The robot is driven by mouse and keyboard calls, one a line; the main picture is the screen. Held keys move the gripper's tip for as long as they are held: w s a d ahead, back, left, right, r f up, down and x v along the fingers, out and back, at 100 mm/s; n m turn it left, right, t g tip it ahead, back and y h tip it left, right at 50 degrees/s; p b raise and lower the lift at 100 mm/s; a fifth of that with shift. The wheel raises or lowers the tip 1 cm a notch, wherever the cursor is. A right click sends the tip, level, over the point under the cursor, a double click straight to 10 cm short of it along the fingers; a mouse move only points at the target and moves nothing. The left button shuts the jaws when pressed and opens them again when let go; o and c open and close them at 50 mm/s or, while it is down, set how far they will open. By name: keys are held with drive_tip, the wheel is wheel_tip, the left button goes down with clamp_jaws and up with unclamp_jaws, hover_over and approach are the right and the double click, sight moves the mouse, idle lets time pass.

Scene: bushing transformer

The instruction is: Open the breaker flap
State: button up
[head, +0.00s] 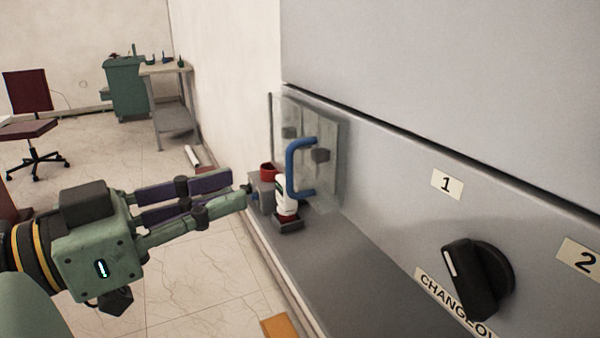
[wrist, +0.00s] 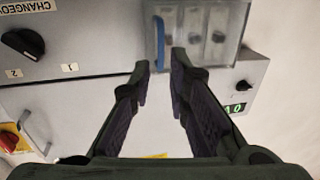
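The breaker flap (head: 330,185) is a clear, see-through cover on the grey cabinet front, with dark switches behind it. It looks closed against the panel. A blue upright bar handle (head: 292,170) is fixed to it. In the wrist view the flap (wrist: 225,45) is at the top, with the blue handle (wrist: 160,42) just beyond my fingertips, in line with the gap between them. My gripper (head: 244,187) is left of the handle in the head view, pointing at it, apart from it. In the wrist view my gripper (wrist: 161,64) is open and empty.
A white and red item (head: 287,197) and a red cup (head: 268,171) are near the flap, low on the cabinet ledge (head: 330,255). A black changeover knob (head: 478,278) is on the panel at right. A chair (head: 30,120) and bench (head: 170,95) are far away.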

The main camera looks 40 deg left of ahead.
sight(287, 174)
drive_tip(key=w, duration=0.3)
drive_tip(key=w+d+p, duration=0.1)
drive_tip(key=w, duration=0.2)
drive_tip(key=w+p, duration=0.1)
drive_tip(key=w, duration=0.2)
drive_tip(key=shift+w+d, duration=0.25)
drive_tip(key=shift+d, duration=0.15)
clamp_jaws()
